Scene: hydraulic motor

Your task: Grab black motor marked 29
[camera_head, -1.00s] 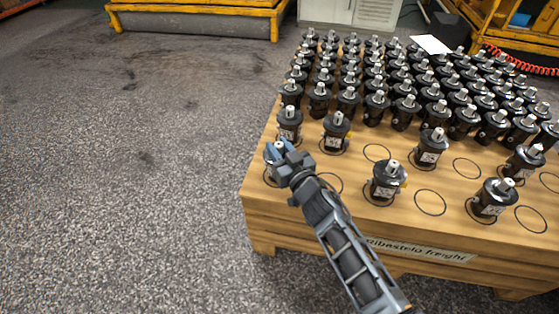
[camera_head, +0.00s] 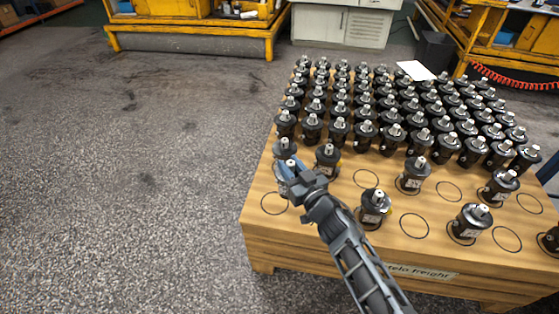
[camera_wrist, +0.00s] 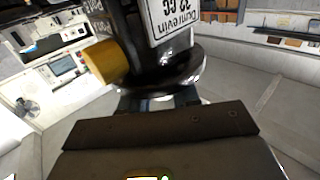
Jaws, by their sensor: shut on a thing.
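My gripper (camera_head: 291,173) is shut on a black motor (camera_head: 290,163) above the near left corner of the wooden pallet, and mostly hides it in the head view. An empty ring mark (camera_head: 274,205) shows on the pallet just below. In the wrist view the motor (camera_wrist: 170,72) fills the upper middle, with a dark round flange, a yellow cap (camera_wrist: 105,62) on its side and a white label (camera_wrist: 174,18) seen upside down. The label's number is partly cut off and hard to read. The fingers hold the motor near its flange.
The pallet (camera_head: 330,252) carries dense rows of black motors (camera_head: 365,112) at the back. Several spaced motors stand nearer, including one (camera_head: 327,158) right of my gripper and one (camera_head: 375,207) beside my arm. Open floor (camera_head: 120,180) lies left.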

